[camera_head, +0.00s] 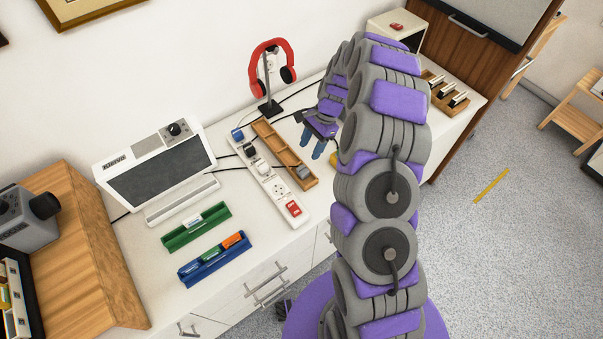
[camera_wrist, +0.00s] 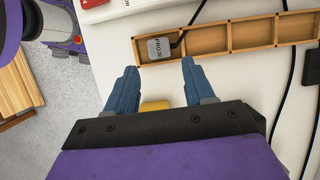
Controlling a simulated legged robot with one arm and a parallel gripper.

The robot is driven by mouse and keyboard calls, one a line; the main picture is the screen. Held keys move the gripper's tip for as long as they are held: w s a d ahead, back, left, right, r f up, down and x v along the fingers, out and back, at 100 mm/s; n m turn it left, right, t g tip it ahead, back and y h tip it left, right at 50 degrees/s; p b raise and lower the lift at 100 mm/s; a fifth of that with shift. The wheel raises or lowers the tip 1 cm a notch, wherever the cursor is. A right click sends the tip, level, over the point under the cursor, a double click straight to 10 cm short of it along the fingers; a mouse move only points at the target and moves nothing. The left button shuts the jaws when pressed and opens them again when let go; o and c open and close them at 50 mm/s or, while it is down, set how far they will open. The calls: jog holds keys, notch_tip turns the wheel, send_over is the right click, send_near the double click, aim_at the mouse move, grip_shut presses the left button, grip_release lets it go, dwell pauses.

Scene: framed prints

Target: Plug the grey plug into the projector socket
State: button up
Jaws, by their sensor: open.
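The grey plug (camera_head: 303,172) lies in the near end compartment of a wooden tray (camera_head: 268,133). In the wrist view the grey plug (camera_wrist: 158,48) shows a partly readable "PROJE" label and a black cable. My gripper (camera_head: 312,143) is open and empty above the counter, to the right of the tray. In the wrist view my blue fingers (camera_wrist: 158,66) point toward the plug, which appears just beyond their tips, not between them. The white power strip (camera_head: 270,184) lies left of the tray. It holds several plugs and a bare socket (camera_head: 279,190); I cannot read its socket labels.
A red switch (camera_head: 293,208) is at the strip's near end. Red headphones (camera_head: 270,75) stand behind the tray. A yellow object (camera_wrist: 155,105) lies below my fingers. Black cables cross the counter. Green (camera_head: 196,227) and blue (camera_head: 213,259) holders lie at front left.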

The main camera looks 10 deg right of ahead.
jog(key=b, duration=0.1)
send_over(303, 169)
jog(key=d, duration=0.2)
jog(key=f, duration=0.3)
jog(key=w+f, duration=0.1)
jog(key=shift+a+f, duration=0.15)
jog(key=shift+f, duration=0.25)
jog(key=shift+s+d+f, duration=0.1)
jog(key=shift+d+f, duration=0.15)
jog(key=shift+d, duration=0.05)
jog(key=shift+a, duration=0.1)
jog(key=shift+a+f, duration=0.2)
jog(key=shift+a, duration=0.2)
jog(key=b+x, duration=0.1)
jog(key=x, duration=0.1)
jog(key=b+x, duration=0.1)
jog(key=x, duration=0.1)
jog(key=shift+s+d+f, duration=0.1)
jog(key=shift+f, duration=0.35)
jog(key=shift+c, duration=0.2)
jog(key=shift+r, duration=0.1)
jog(key=shift+c, duration=1.4)
jog(key=c, duration=0.3)
